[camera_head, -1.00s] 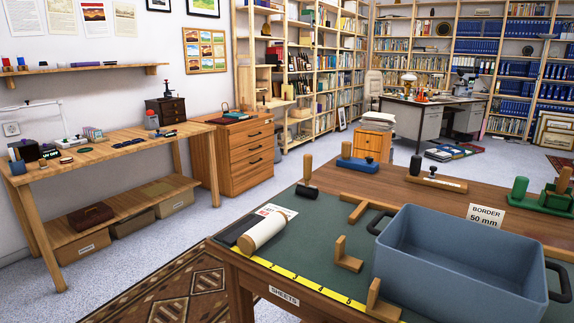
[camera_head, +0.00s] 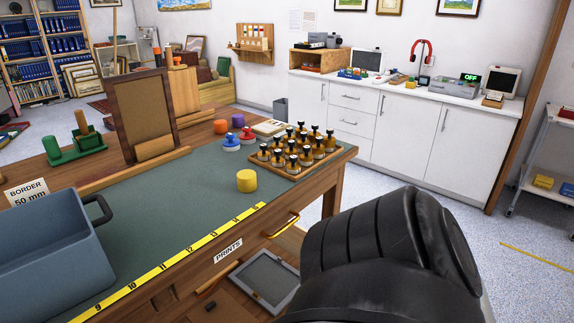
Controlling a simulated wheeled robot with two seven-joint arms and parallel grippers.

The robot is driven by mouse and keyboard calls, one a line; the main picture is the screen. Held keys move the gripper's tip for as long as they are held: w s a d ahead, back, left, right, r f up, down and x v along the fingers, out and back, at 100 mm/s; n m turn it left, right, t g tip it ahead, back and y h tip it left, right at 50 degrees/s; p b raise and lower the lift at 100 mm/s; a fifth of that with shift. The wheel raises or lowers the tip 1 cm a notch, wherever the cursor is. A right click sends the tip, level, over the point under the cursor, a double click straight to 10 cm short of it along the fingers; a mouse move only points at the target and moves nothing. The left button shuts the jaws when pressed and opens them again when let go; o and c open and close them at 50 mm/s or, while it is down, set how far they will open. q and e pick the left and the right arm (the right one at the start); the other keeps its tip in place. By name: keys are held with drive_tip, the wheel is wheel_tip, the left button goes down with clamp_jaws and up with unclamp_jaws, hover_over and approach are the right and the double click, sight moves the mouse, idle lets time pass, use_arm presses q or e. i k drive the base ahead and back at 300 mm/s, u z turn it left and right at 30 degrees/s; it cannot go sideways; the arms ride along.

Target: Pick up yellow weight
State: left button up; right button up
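The yellow weight (camera_head: 246,181) is a short yellow cylinder. It stands upright on the green mat (camera_head: 205,205) of the worktable, close to the front edge and just behind the yellow measuring strip. Nothing touches it. A black part of my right arm fills the lower right of the view, in front of the table's right end. Neither gripper's fingers show in the view.
Behind the weight stand a tray of bottles (camera_head: 294,168), a red stamp (camera_head: 246,135), a blue stamp (camera_head: 231,142) and an orange cylinder (camera_head: 220,127). A blue-grey bin (camera_head: 45,250) is at left. Below the front edge an open drawer holds a grey-framed panel (camera_head: 265,279).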

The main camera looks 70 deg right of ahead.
sight(246, 178)
drive_tip(key=z, duration=3.6)
drive_tip(key=i, duration=1.1)
drive_tip(key=u, duration=2.5)
